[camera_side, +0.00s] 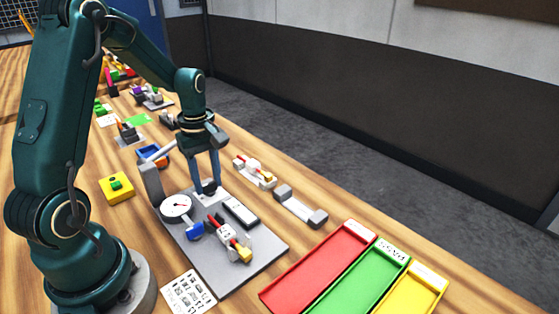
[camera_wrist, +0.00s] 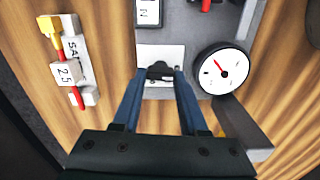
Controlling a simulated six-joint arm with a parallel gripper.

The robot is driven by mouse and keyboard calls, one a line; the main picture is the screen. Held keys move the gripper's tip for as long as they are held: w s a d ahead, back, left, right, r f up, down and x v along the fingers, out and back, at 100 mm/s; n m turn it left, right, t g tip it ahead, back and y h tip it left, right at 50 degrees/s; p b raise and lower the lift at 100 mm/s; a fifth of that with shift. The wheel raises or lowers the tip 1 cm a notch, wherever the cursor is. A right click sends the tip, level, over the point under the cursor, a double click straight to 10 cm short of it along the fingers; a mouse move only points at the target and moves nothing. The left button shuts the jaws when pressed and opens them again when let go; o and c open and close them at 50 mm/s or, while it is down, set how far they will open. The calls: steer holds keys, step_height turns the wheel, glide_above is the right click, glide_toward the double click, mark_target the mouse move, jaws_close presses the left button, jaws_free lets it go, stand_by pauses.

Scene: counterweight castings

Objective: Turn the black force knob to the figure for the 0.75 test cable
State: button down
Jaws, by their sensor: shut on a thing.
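My gripper (camera_side: 208,190) reaches down onto the grey tester plate (camera_side: 262,250) and is shut on the black force knob. The black knob (camera_wrist: 160,71) shows between the fingertips in the wrist view, beside a white scale plate (camera_wrist: 147,54). The fingers hide part of the scale, and its figures and the knob's setting are not readable. A round white dial (camera_side: 176,207) with a red pointer stands beside the knob; it also shows in the wrist view (camera_wrist: 212,79). A white printed card (camera_side: 188,293) lies at the plate's front edge, its text too small to read.
A red cable with a white tag (camera_side: 226,233) sits on the plate near a blue part (camera_side: 196,231). A "2.5" sample (camera_wrist: 66,73) lies outside the plate. Red (camera_side: 300,288), green and yellow trays stand right. A yellow button box (camera_side: 117,195) stands left.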

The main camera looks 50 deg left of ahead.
steer(key=shift+n, duration=0.4)
steer(key=shift+c, duration=2.2)
jaws_free()
steer(key=shift+r, duration=2.6)
